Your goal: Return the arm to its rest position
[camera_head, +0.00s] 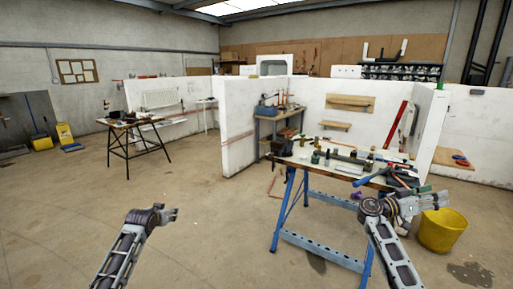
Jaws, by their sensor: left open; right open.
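My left gripper (170,215) is open and empty over bare floor at the lower left. Its arm comes up from the bottom edge. My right gripper (436,202) is open at the lower right, in front of the near workbench's right end. It points to the right, with its tips close to the yellow bucket in the picture. I see nothing held in it. My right forearm hides part of the floor and of the bench's right side.
A workbench (304,158) with blue legs and several tools stands close ahead on the right. A yellow bucket (441,232) stands on the floor beside it. White partition walls (238,130) divide the bays. A second table (130,123) stands far left. The floor (200,190) at left is clear.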

